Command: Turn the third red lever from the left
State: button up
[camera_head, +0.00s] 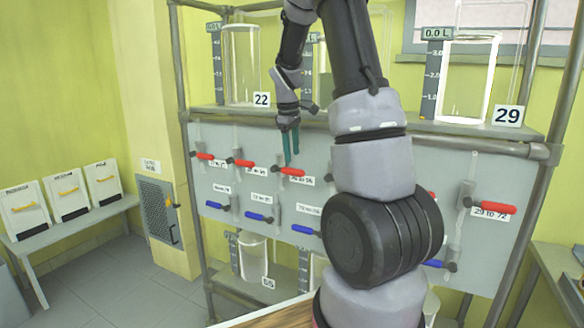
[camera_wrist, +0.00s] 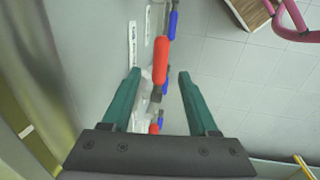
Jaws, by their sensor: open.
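A row of red levers runs across the grey panel (camera_head: 228,183). The third red lever from the left (camera_head: 293,172) points right, roughly level, beside a white label. My gripper (camera_head: 291,160) points down just above it, its teal fingers open. In the wrist view a red lever (camera_wrist: 161,60), apparently this third one, lies between the open fingertips of my gripper (camera_wrist: 159,73), with a gap on both sides. The first red lever (camera_head: 205,156) and second red lever (camera_head: 244,163) are to the left. My arm hides part of the row to the right.
A lower row holds blue levers, one of them (camera_head: 258,217) below the second red lever. Glass vessels (camera_head: 241,65) stand on the shelf above the panel, beside my arm. A metal pipe frame (camera_head: 183,120) surrounds the panel. A bench with white boxes (camera_head: 62,198) is at left.

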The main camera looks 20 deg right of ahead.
aim_at(287, 171)
jog(key=f, duration=0.6)
jog(key=shift+w+d, duration=0.25)
jog(key=shift+d, duration=0.15)
grip_shut()
jog(key=shift+r, duration=0.1)
dwell(0.8)
